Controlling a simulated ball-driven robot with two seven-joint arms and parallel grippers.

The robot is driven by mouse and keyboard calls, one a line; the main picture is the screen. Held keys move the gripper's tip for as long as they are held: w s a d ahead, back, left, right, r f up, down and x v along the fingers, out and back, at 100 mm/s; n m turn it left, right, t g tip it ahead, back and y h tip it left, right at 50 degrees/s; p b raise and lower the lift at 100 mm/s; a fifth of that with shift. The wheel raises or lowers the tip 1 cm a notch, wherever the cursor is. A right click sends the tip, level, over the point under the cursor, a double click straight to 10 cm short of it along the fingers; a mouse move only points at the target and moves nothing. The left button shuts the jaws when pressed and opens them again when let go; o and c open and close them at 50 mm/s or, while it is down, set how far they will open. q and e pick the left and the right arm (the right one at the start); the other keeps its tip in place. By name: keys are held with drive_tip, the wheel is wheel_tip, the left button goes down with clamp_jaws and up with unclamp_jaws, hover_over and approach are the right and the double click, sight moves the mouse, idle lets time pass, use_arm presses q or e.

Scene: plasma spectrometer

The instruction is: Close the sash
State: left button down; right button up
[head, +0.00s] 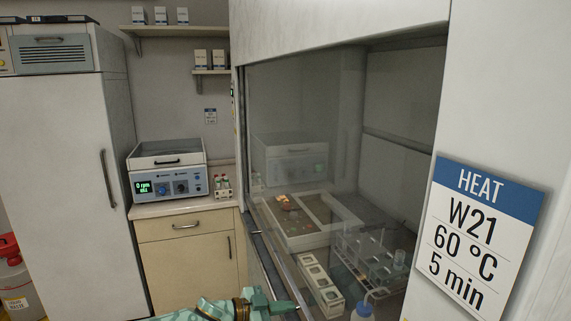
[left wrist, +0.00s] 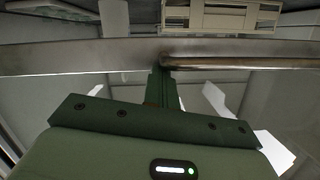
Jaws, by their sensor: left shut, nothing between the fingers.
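The fume hood's sash (head: 300,110) is a clear glass pane across the hood's front, faintly reflecting the room. Its lower edge runs diagonally down the picture beside the metal front sill (head: 262,250); how large a gap is left below it I cannot tell. My left gripper (head: 290,304) is at the bottom of the head view, just outside the hood front. In the left wrist view its fingers (left wrist: 163,85) are shut and empty, reaching up to a horizontal metal bar (left wrist: 240,63). Whether they touch the bar is unclear. My right gripper is not in view.
Inside the hood are a white tray-like unit (head: 310,238), a white block with square openings (head: 318,278), a clear rack (head: 365,255) and a blue-capped bottle (head: 364,306). A centrifuge (head: 166,172) stands on the left counter. A HEAT sign (head: 480,235) hangs at right.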

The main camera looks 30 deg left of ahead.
use_arm(q)
wheel_tip(320, 180, down, 6)
drive_tip(key=shift+r+b, duration=0.2)
drive_tip(key=shift+b, duration=1.05)
drive_tip(key=shift+s, duration=0.1)
drive_tip(key=r+p, duration=0.2)
drive_tip(key=s+r+p, duration=0.1)
drive_tip(key=r+p, duration=0.2)
drive_tip(key=shift+s, duration=0.1)
drive_tip(key=v, duration=0.8)
drive_tip(key=shift+s+a, duration=0.2)
drive_tip(key=shift+s, duration=0.15)
drive_tip(key=shift+f, duration=0.1)
